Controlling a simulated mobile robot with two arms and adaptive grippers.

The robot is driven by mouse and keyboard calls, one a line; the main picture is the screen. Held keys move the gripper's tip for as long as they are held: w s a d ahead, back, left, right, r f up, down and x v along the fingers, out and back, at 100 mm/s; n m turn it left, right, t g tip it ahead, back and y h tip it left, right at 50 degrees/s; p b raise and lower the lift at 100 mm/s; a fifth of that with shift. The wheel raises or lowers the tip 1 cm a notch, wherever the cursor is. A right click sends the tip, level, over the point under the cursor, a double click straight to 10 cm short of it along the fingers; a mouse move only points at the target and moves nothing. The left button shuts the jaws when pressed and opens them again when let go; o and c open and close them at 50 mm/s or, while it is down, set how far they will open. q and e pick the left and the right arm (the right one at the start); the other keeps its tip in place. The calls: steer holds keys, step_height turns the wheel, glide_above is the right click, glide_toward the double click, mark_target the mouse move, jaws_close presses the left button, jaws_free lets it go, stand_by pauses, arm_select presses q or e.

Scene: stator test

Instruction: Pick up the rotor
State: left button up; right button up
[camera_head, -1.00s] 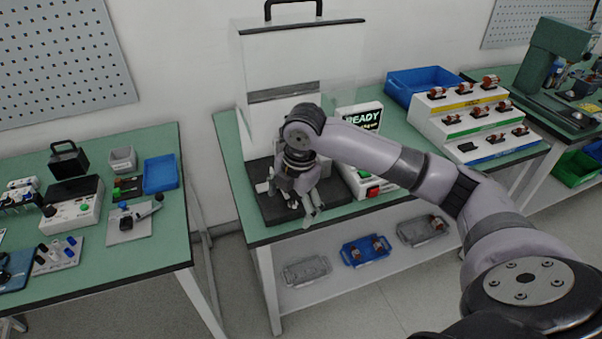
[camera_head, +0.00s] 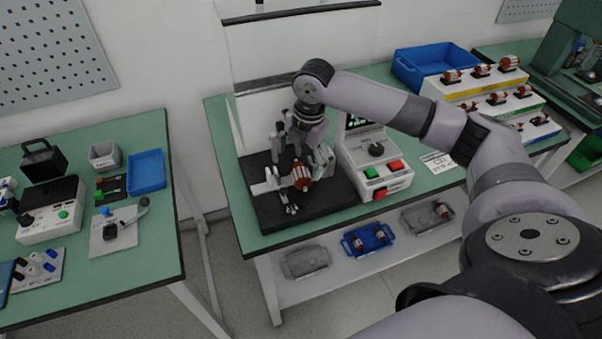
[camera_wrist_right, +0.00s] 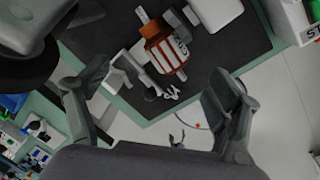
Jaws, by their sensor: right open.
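The rotor (camera_head: 301,177), orange-brown with pale stripes and a shaft, sits on a grey fixture on a black base plate (camera_head: 330,206). It also shows at the top of the right wrist view (camera_wrist_right: 166,50), with pale fixture parts beside it. My right gripper (camera_head: 299,150) is open and empty, just above and behind the rotor in the head view. In the right wrist view its fingers (camera_wrist_right: 150,98) are wide apart, and the rotor lies beyond them, apparently not touched. My left gripper is in neither view.
A control box (camera_head: 375,160) with red and green buttons stands right of the base plate. A clear panel rises behind it. Several more rotors sit on a stepped rack (camera_head: 470,92) and in lower-shelf trays (camera_head: 368,238). A blue bin (camera_head: 420,66) is at the back.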

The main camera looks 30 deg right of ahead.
mark_target(300, 171)
steer(key=shift+f, duration=0.4)
steer(key=shift+w+f, duration=0.1)
steer(key=shift+f, duration=0.2)
step_height(300, 171, down, 4)
steer(key=shift+w+f+p, duration=0.1)
steer(key=shift+f+p, duration=0.1)
steer(key=shift+p, duration=0.4)
steer(key=shift+f, duration=0.3)
steer(key=shift+c, duration=0.2)
steer(key=c, duration=1.1)
steer(key=shift+r, duration=0.1)
jaws_close()
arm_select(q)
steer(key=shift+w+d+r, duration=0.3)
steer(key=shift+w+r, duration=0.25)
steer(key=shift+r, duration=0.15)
arm_select(e)
steer(key=shift+w+r, duration=0.1)
